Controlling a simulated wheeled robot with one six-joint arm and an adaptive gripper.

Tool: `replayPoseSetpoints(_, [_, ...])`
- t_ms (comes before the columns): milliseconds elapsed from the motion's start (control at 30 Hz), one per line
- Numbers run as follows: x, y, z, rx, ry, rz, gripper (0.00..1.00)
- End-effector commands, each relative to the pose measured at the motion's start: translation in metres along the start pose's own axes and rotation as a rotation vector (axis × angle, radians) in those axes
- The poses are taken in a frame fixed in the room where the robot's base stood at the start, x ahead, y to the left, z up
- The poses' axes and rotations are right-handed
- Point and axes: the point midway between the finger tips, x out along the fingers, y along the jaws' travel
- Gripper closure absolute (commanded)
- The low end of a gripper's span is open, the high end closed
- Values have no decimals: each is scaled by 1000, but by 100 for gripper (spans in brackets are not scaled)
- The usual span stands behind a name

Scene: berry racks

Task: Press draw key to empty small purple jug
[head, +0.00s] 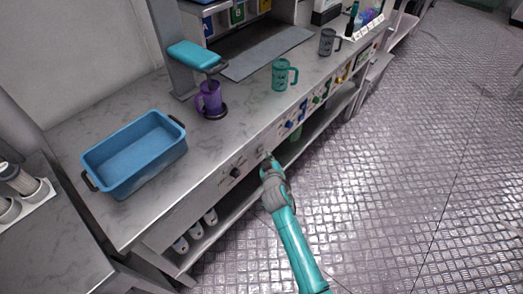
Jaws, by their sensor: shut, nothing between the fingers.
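A small purple jug (208,98) stands upright on a dark round base on the counter, under a teal dispenser head (197,56). The counter's front panel (222,178) carries a dark knob (235,173) and a small light-coloured fitting (259,150). I cannot make out which control is the draw key. My gripper (267,159) is shut and empty, close in front of the panel just below the light fitting. I cannot tell whether it touches the panel. The inside of the jug is not visible.
A blue bin (134,153) sits on the left of the counter. A green mug (284,75) and a grey mug (329,41) stand farther right. More coloured controls (289,124) line the panel to the right. The floor on the right is clear.

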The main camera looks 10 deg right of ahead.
Motion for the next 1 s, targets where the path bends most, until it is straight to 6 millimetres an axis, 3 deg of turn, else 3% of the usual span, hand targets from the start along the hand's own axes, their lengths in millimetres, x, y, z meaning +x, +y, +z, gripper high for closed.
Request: replayPoseSetpoints(1000, [7,-5,-5,0,0,0,100])
